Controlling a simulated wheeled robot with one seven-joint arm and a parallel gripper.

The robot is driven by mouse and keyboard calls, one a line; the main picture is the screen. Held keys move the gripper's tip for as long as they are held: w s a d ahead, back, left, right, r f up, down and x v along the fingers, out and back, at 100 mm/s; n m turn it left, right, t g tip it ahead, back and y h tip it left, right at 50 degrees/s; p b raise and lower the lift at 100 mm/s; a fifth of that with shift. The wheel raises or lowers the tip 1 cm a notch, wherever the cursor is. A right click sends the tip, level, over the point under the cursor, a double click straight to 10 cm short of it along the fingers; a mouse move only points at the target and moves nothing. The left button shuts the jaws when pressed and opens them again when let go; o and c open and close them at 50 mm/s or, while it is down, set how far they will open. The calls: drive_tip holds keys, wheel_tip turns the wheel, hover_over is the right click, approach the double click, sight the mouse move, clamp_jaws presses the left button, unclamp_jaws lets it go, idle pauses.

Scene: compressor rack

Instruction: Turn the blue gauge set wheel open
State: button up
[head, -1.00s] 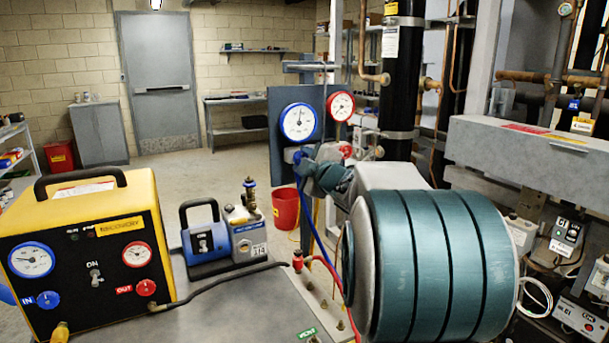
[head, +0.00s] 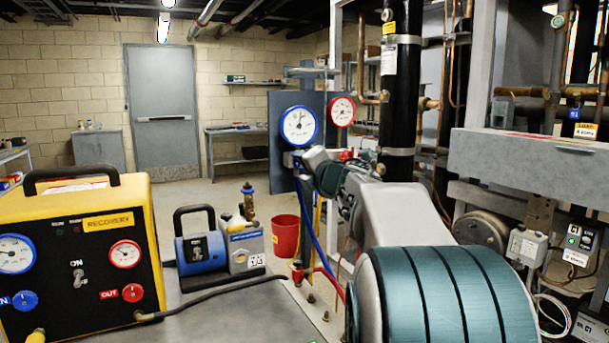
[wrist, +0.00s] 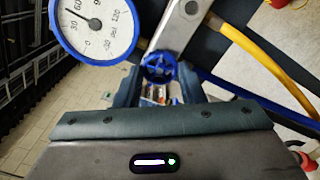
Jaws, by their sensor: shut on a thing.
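The blue wheel (wrist: 158,68) of the gauge set sits between the two fingers of my gripper (wrist: 160,82) in the wrist view, with its spokes facing me. The gripper is shut on it. In the head view my gripper (head: 310,160) reaches the manifold just below the blue-rimmed gauge (head: 299,125) and mostly hides the blue wheel. The blue gauge also shows at the upper left of the wrist view (wrist: 93,25). The red-rimmed gauge (head: 342,111) stands to its right.
Blue and yellow hoses hang below the manifold; the yellow hose (wrist: 258,60) curves close by on the right in the wrist view. A yellow recovery unit (head: 90,250) and a blue-grey pump (head: 203,247) stand on the left. A black vertical pipe (head: 400,95) rises to the right.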

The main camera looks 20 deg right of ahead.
drive_tip(key=n+b, duration=0.7)
drive_tip(key=n, duration=0.5)
drive_tip(key=shift+d+f+n, duration=0.1)
drive_tip(key=shift+f+n, duration=0.05)
drive_tip(key=shift+n, duration=0.25)
drive_tip(key=shift+b, duration=0.3)
drive_tip(key=o, duration=1)
drive_tip(key=s, duration=0.9)
drive_tip(key=s+p, duration=0.1)
drive_tip(key=s, duration=0.3)
drive_tip(key=shift+s+d, duration=0.25)
drive_tip(key=shift+s, duration=0.1)
